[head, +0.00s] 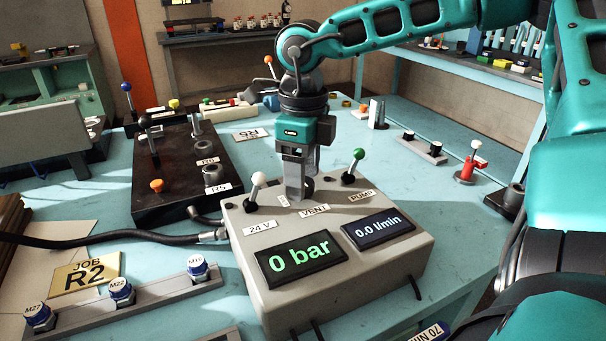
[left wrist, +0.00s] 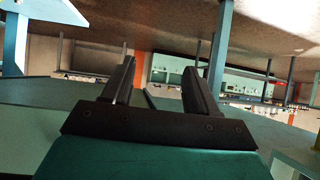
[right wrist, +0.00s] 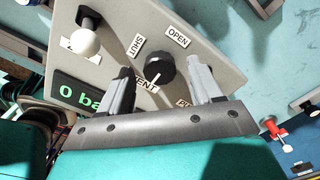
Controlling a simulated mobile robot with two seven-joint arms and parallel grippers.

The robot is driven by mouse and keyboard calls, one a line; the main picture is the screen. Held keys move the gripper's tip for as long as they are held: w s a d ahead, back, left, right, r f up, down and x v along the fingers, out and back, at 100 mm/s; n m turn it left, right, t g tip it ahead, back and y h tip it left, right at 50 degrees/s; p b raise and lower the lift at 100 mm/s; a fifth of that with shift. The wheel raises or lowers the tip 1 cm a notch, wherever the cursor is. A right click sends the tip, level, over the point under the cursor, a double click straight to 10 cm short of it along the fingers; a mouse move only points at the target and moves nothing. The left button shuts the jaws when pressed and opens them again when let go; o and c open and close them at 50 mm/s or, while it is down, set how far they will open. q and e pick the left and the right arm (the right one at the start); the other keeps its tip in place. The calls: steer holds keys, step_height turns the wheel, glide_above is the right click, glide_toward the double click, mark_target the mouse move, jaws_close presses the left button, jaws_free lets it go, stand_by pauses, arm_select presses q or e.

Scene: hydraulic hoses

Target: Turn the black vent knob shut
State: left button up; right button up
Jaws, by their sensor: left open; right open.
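The black vent knob (right wrist: 160,68) sits on the grey control box (head: 362,262), between the SHUT label (right wrist: 138,46) and the OPEN label (right wrist: 178,37). A pale mark shows on its side towards the VENT label (right wrist: 146,86). My right gripper (right wrist: 162,82) is open and points down at the knob, its fingers apart on either side in the picture; I cannot tell whether they touch it. In the head view my right gripper (head: 297,196) mostly hides the knob (head: 309,184). My left gripper (left wrist: 160,85) is open and empty, away from the box.
A white-knobbed lever (head: 257,182) and a green-knobbed lever (head: 356,156) flank the knob. The displays read 0 bar (head: 299,259) and 0.0 l/min (head: 378,228). A black valve block (head: 175,205) stands to the left, with a hose (head: 130,236) in front.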

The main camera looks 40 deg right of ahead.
steer(key=shift+f, duration=0.25)
steer(key=c, duration=1)
